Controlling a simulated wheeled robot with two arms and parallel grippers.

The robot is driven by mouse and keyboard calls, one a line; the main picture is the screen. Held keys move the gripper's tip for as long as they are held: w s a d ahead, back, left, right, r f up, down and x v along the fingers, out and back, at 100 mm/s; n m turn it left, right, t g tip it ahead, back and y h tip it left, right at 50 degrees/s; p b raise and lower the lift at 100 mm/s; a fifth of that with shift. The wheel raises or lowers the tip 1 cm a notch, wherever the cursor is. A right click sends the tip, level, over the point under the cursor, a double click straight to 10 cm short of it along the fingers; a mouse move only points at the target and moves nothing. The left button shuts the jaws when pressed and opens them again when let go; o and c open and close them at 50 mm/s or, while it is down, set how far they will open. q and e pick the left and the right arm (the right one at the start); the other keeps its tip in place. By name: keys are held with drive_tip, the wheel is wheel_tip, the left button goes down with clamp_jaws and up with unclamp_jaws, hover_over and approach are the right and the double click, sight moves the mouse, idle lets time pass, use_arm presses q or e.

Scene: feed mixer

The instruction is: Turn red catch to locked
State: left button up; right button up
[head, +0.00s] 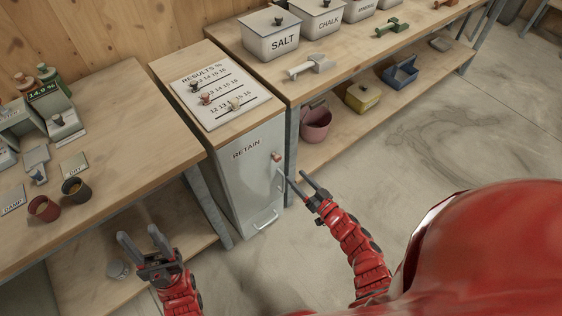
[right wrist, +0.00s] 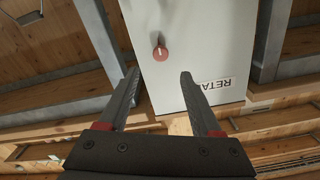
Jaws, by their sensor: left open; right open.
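The red catch (head: 277,156) sits high on the right side of the front of the grey RETAIN cabinet (head: 243,180), above a pale vertical handle. In the right wrist view the catch (right wrist: 161,53) is a round red knob with a pale line on its face, seen just beyond and between my open fingertips. My right gripper (head: 298,177) is open and empty in front of the cabinet, apart from the catch; its fingers also show in the right wrist view (right wrist: 159,75). My left gripper (head: 138,233) is open and empty at the lower left. Lock markings cannot be made out.
A RESULTS board (head: 220,92) with small pegs lies on the cabinet top. A bench (head: 262,48) with SALT and CHALK bins stands right of it, and another bench (head: 118,127) with cups stands left. The floor (head: 430,125) on the right is clear.

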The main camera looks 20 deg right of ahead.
sight(279, 159)
drive_tip(key=x, duration=0.8)
drive_tip(key=shift+w+a, duration=0.15)
drive_tip(key=shift+w, duration=0.25)
drive_tip(key=shift+c, duration=0.2)
clamp_jaws()
